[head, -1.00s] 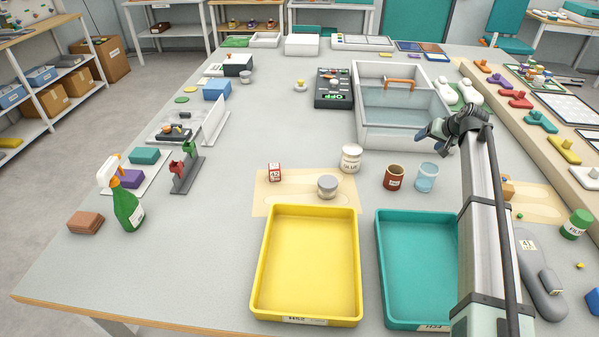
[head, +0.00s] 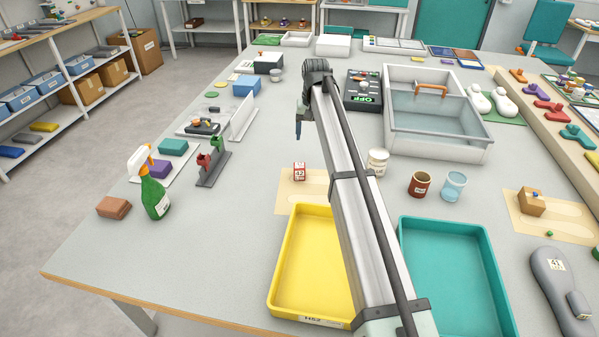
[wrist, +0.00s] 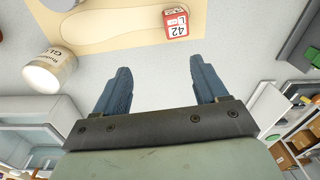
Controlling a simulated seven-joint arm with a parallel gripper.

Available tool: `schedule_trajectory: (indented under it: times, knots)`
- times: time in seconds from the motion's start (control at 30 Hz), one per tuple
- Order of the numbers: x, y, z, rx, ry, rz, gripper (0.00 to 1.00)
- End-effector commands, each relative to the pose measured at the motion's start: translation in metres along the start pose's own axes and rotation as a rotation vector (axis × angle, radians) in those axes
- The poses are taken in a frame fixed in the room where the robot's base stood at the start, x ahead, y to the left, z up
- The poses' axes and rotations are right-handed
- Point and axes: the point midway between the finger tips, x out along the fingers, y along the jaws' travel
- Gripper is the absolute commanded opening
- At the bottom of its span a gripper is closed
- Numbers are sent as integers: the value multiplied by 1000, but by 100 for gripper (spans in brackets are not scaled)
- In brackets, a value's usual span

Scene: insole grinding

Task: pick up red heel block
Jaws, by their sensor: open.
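The red heel block (head: 300,172) is a small cube with a white "42" label. It sits on the beige sheet (head: 291,196) behind the yellow tray. In the wrist view the red heel block (wrist: 175,24) is near the top edge, beyond the fingertips and slightly right of their middle. My gripper (head: 298,130) is raised over the table, farther back than the block. Its blue fingers (wrist: 160,66) are spread apart with nothing between them and touch nothing.
A white glue jar (head: 377,162) stands right of the block; it also shows in the wrist view (wrist: 48,74). The yellow tray (head: 280,270) and teal tray (head: 490,275) lie in front. My arm hides part of the sheet.

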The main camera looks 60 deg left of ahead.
Motion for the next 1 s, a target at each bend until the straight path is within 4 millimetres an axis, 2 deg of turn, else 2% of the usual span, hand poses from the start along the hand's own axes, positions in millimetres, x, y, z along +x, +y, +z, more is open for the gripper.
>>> schedule_trajectory:
  times: [0.03,0.1,0.23,0.47,0.8,1.0]
  knots:
    - [-2,-15,2,-9,-12,11,72]
    - [-4,-28,5,-15,-24,23,72]
    - [-5,-38,8,-19,-37,36,72]
    - [14,-38,10,-19,-39,37,72]
    - [69,-36,12,-19,-38,37,72]
    - [82,-36,13,-19,-38,36,72]
